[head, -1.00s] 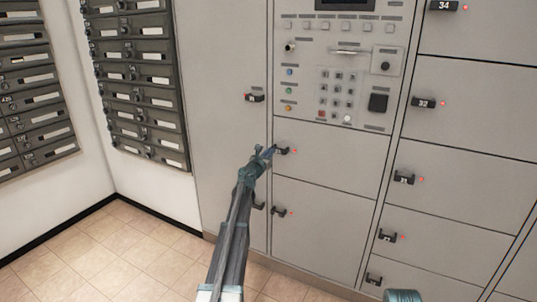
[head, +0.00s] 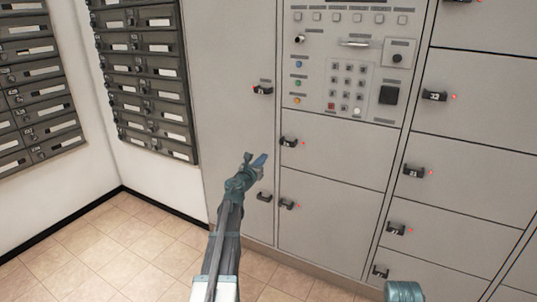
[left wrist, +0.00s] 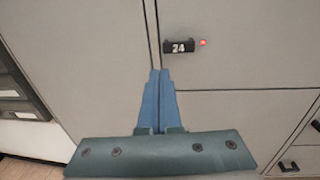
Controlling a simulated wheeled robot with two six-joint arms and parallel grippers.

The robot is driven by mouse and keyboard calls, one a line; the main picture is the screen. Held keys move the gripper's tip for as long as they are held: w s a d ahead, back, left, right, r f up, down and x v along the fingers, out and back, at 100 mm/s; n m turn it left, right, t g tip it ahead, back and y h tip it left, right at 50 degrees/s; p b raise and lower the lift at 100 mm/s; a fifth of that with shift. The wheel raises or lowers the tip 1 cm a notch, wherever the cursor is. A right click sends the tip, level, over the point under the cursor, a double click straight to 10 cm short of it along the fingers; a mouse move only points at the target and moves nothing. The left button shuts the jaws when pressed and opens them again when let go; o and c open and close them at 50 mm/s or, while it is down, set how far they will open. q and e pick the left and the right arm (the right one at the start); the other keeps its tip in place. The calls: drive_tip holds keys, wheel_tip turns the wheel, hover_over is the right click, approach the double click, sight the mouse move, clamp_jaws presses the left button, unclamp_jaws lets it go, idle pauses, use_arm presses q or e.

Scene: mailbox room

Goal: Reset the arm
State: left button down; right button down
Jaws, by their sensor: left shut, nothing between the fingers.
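My left gripper (head: 256,160) reaches in from the bottom of the head view, in front of the grey locker wall. Its blue fingers are together with nothing between them. They are apart from the black handle (head: 289,141) to their upper right. In the left wrist view the shut fingers (left wrist: 160,98) point up at the locker front, below and left of the black handle marked 24 (left wrist: 179,47), with a red light beside it. A rounded teal part of mine shows at the bottom right of the head view, but the right gripper's fingers are not visible.
A control panel with a keypad (head: 347,88) is set in the locker wall (head: 330,225). More locker doors with black handles (head: 413,171) stand to the right. Dark mailboxes (head: 150,80) hang on the left walls. The tiled floor (head: 110,240) at lower left is clear.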

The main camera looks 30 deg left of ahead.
use_arm(q)
drive_tip(key=shift+s, duration=0.2)
drive_tip(key=s+d+f+n+g+y, duration=0.2)
drive_tip(key=s+d+f+n+g, duration=0.3)
drive_tip(key=d+n, duration=0.65)
drive_tip(key=s+d+f+n+g+y, duration=0.25)
drive_tip(key=s+d+f+n, duration=0.35)
drive_tip(key=d+n, duration=0.55)
drive_tip(key=s+d+f+n+g+h, duration=0.3)
drive_tip(key=s+d+f+n+g, duration=0.15)
drive_tip(key=s+d, duration=0.7)
drive_tip(key=s+d+f+n+g+h, duration=0.3)
drive_tip(key=s+d+f+g, duration=0.3)
drive_tip(key=s+d, duration=0.55)
wheel_tip(320, 180, up, 27)
drive_tip(key=s+a+p, duration=0.1)
drive_tip(key=p, duration=2.6)
drive_tip(key=shift+a+r+p, duration=0.2)
drive_tip(key=shift+a+p, duration=0.2)
